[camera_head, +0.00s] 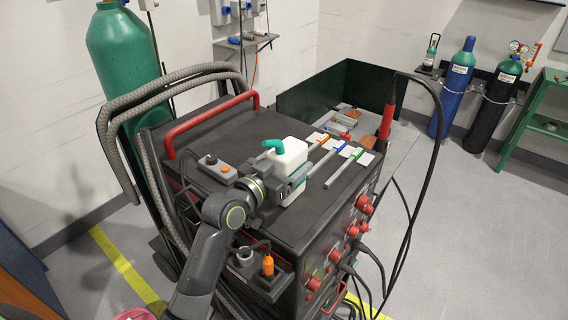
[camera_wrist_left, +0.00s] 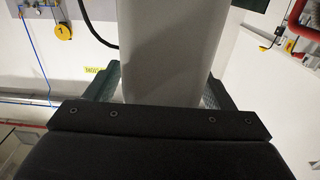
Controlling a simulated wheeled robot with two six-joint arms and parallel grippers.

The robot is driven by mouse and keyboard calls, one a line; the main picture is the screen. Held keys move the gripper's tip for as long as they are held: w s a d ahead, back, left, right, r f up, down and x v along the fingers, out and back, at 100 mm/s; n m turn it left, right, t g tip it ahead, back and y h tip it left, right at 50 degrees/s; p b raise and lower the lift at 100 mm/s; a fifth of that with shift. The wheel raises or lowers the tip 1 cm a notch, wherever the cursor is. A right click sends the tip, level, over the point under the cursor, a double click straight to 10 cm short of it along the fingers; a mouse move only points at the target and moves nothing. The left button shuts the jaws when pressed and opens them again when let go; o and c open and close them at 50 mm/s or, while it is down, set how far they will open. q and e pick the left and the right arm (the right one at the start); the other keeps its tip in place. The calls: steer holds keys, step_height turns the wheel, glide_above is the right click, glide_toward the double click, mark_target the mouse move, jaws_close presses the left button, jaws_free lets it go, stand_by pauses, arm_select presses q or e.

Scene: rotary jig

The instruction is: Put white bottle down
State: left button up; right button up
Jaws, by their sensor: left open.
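The white bottle (camera_head: 291,157) with a green spout cap stands upright on the dark top of the machine cabinet (camera_head: 217,113) in the head view. My left gripper (camera_head: 290,178) is at the bottle, with its fingers on either side of the body. The fingers are open around it. In the left wrist view the bottle (camera_wrist_left: 170,50) fills the middle between the two fingers (camera_wrist_left: 165,88). The bottle's base is partly hidden by the gripper. My right gripper is in neither view.
Several coloured-handled rods with white cards (camera_head: 345,165) lie just right of the bottle. A small grey box with an orange button (camera_head: 217,165) sits to its left. A red handle (camera_head: 205,122) and thick grey hoses edge the cabinet. A green-walled bin (camera_head: 350,90) stands behind.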

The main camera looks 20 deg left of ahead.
arm_select(q)
steer(key=b+v, duration=0.2)
steer(key=v, duration=1)
steer(key=shift+r, duration=0.2)
